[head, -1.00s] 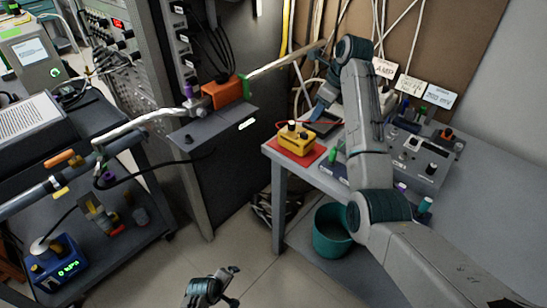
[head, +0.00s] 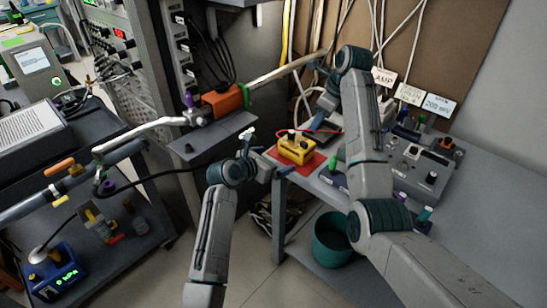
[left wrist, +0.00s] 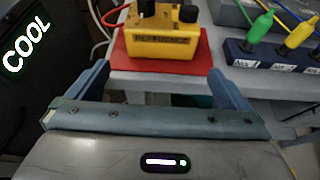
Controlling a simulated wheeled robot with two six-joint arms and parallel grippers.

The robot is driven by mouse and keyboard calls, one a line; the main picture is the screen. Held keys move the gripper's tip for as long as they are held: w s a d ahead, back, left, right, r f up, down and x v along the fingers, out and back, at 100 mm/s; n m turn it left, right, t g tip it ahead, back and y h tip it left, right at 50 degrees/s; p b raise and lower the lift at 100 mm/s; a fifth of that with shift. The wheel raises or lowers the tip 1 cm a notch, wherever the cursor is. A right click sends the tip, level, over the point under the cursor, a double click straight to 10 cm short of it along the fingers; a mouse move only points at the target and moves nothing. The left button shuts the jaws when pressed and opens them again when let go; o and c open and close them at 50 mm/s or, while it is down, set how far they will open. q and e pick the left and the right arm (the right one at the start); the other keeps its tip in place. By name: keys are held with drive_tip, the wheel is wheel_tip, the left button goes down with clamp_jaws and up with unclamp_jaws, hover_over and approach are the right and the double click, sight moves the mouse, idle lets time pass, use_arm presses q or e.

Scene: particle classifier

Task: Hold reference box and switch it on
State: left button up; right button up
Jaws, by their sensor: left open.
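The yellow reference box (head: 297,148), with dark knobs on top, sits on a red mat (head: 318,161) at the table's front left corner. In the left wrist view the box (left wrist: 163,42), marked REFERENCE, stands beyond my fingers on the red mat (left wrist: 128,60). My left gripper (head: 274,164) is open and empty, just in front of the box and apart from it. Its two blue fingers (left wrist: 160,88) lie either side of the box's front in the wrist view. My right gripper (head: 322,92) hangs behind the box; its fingertips are unclear. The switch position cannot be told.
The grey table (head: 475,190) holds a control box (head: 425,172) and a block with coloured plugs (left wrist: 268,55) right of the reference box. A dark cabinet with a COOL label (left wrist: 25,47) is close on the left. A teal bin (head: 331,240) stands below.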

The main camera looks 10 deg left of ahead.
sight(290, 152)
use_arm(q)
drive_tip(key=x, duration=1)
drive_tip(key=shift+w+d+r, duration=0.25)
drive_tip(key=shift+w+d, duration=0.1)
drive_tip(key=shift+c, duration=0.4)
drive_tip(key=c, duration=1)
